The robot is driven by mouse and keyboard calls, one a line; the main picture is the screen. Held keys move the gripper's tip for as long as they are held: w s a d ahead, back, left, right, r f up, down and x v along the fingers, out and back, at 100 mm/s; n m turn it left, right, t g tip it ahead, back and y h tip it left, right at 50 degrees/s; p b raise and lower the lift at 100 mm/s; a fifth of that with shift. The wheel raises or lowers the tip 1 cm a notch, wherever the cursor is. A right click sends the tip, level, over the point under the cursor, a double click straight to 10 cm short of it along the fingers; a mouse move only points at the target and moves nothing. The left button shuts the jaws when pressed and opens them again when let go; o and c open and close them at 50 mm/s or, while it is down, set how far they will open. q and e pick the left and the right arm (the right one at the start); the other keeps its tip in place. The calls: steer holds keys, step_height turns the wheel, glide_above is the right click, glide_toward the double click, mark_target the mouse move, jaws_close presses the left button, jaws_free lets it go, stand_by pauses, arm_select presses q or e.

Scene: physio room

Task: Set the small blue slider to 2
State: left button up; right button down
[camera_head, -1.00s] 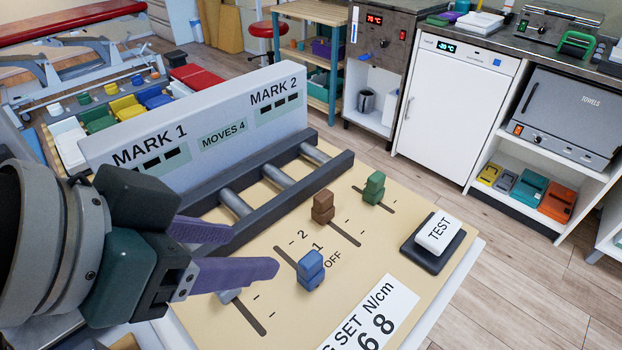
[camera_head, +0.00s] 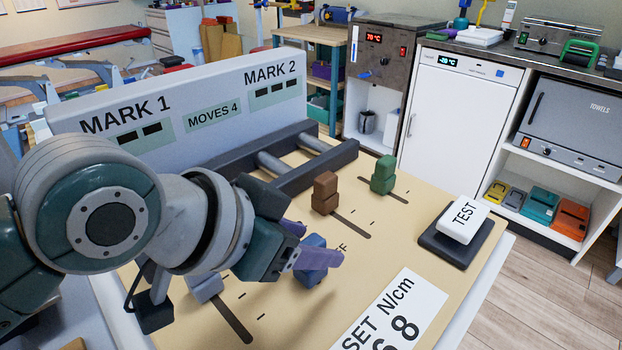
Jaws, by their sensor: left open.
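The small blue slider (camera_head: 311,262) stands on the tan panel (camera_head: 390,262). My left gripper (camera_head: 318,252) is open at the slider, with its purple fingers around or just beside it; I cannot tell whether they touch it. One finger covers part of the blue knob. The gripper and wrist hide most of the slider's slot and its scale; only part of the OFF label shows, so the slider's setting cannot be read. My right gripper is not in view.
A brown slider (camera_head: 325,193) and a green slider (camera_head: 384,175) stand behind the blue one. A white TEST button (camera_head: 463,219) is at the right. A grey slider (camera_head: 205,286) is beside my wrist. The upright display board (camera_head: 190,110) stands behind.

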arm_select(q)
steer(key=shift+w+d+f, duration=0.2)
steer(key=shift+f, duration=0.1)
steer(key=shift+c, duration=0.3)
jaws_close()
stand_by(1.0)
